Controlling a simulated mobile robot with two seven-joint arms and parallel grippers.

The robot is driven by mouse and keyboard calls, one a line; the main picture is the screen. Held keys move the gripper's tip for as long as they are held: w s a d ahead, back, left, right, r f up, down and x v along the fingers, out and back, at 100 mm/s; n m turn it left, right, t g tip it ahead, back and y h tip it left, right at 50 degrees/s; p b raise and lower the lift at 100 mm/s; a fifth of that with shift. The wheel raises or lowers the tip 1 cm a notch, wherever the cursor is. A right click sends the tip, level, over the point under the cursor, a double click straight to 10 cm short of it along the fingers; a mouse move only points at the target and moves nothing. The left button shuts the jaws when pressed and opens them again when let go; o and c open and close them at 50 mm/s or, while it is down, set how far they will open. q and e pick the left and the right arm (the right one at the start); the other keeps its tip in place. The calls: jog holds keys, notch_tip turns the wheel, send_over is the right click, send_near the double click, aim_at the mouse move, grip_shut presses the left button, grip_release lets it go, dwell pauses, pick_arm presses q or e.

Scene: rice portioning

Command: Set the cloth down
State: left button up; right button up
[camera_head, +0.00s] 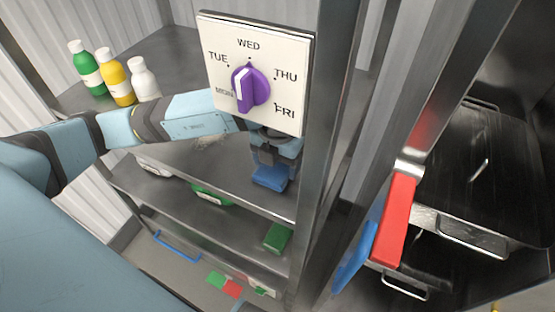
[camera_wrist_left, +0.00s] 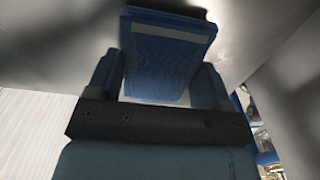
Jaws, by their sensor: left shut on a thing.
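The folded blue cloth (camera_head: 269,178) is at the front right part of a metal shelf (camera_head: 215,155), below the dial board. My left gripper (camera_head: 275,164) is shut on it from above. In the left wrist view the cloth (camera_wrist_left: 168,58) sits between the two blue fingers of my left gripper (camera_wrist_left: 165,85). I cannot tell whether the cloth touches the shelf or is held just above it. My right gripper is not in view.
A dial board (camera_head: 285,55) with weekday labels and a purple knob stands close to my left arm. Green, yellow and white bottles (camera_head: 118,78) stand at the back left. A green block (camera_head: 278,237) lies on a lower shelf. A red bar (camera_head: 395,220) hangs at the right.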

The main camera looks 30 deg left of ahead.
aim_at(278, 164)
pick_arm(q)
jog(key=shift+f, duration=0.1)
jog(key=shift+f, duration=0.15)
jog(key=o, duration=0.9)
jog(key=shift+r, duration=0.2)
notch_tip(278, 164, up, 12)
jog(key=shift+r, duration=0.1)
